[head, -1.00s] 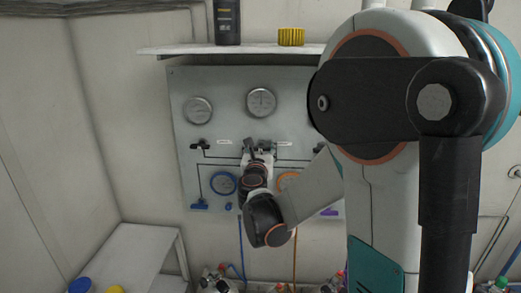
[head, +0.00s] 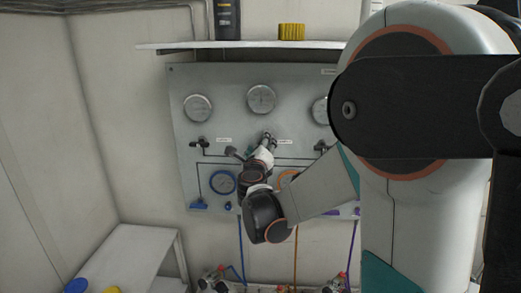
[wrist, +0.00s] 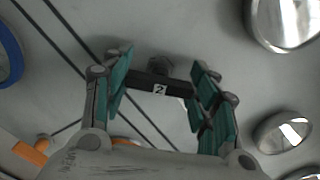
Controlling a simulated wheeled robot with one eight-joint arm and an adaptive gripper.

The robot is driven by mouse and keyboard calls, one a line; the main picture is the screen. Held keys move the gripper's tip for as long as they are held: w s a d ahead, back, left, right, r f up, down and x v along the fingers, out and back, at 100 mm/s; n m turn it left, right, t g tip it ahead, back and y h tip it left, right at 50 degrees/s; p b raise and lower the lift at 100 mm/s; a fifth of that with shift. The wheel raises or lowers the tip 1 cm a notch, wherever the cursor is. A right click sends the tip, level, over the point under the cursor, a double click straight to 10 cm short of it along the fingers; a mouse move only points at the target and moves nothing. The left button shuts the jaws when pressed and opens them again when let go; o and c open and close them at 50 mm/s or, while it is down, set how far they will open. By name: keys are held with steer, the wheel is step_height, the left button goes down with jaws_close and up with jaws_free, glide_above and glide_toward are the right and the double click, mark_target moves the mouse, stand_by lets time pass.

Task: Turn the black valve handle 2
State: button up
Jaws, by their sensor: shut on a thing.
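In the head view my gripper (head: 265,152) is at the middle of the grey panel (head: 310,75), below the middle gauge, and leans to the upper right. It hides most of the handle there.
Round gauges (head: 261,99) line the panel's upper part. Other black valves are at left (head: 200,142) and right (head: 321,146). A blue-ringed gauge (head: 223,183) sits lower left.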

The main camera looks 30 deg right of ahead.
steer(key=n+b, duration=0.1)
steer(key=n, duration=0.6)
stand_by(0.5)
steer(key=o, duration=1.1)
steer(key=shift+a, duration=0.1)
steer(key=v, duration=1.2)
